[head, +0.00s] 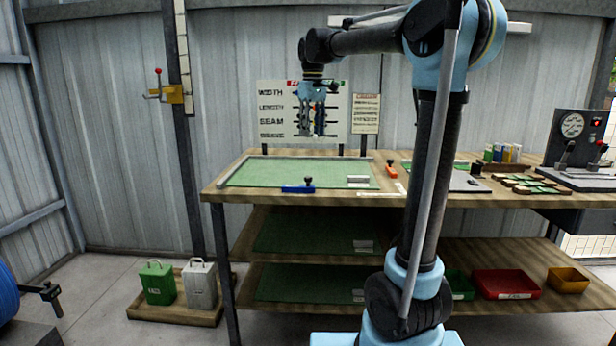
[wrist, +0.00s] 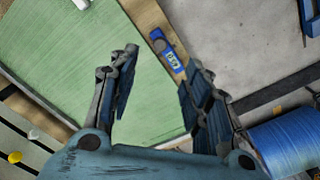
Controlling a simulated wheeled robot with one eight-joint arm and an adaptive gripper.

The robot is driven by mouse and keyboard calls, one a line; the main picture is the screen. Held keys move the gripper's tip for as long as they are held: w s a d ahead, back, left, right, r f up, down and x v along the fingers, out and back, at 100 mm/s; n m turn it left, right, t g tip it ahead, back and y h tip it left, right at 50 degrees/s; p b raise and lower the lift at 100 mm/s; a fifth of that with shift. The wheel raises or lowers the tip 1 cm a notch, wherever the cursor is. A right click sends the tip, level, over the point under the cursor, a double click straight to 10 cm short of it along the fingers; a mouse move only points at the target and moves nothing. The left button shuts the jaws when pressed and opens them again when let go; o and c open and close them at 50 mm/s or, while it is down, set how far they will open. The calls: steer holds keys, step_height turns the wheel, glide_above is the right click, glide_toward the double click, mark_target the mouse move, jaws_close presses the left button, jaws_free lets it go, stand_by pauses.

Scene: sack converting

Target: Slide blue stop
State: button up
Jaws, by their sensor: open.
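The blue stop (head: 298,188) is a short blue bar with a dark knob. It sits at the front edge of the green mat (head: 250,173) on the workbench. My gripper (head: 318,132) is open, points down and is empty. In the head view it hangs well above the bench, in front of the sign board and towards the back of the mat. In the wrist view the blue stop (wrist: 170,60) shows beyond and between my spread fingers, with a white label on it. The fingers are apart from it.
An orange stop (head: 391,170) stands right of the mat, and a pale block (head: 358,180) lies on the mat's right part. Farther right are stacked patches (head: 528,184) and a gauge box (head: 572,140). The mat's middle is clear. A blue roll (head: 8,293) stands at far left.

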steer(key=w+a, duration=0.1)
glide_toward(308, 177)
step_height(308, 177, down, 9)
steer(key=shift+w+r, duration=0.1)
steer(key=shift+w, duration=0.05)
stand_by(0.6)
steer(key=shift+c, duration=0.6)
jaws_close()
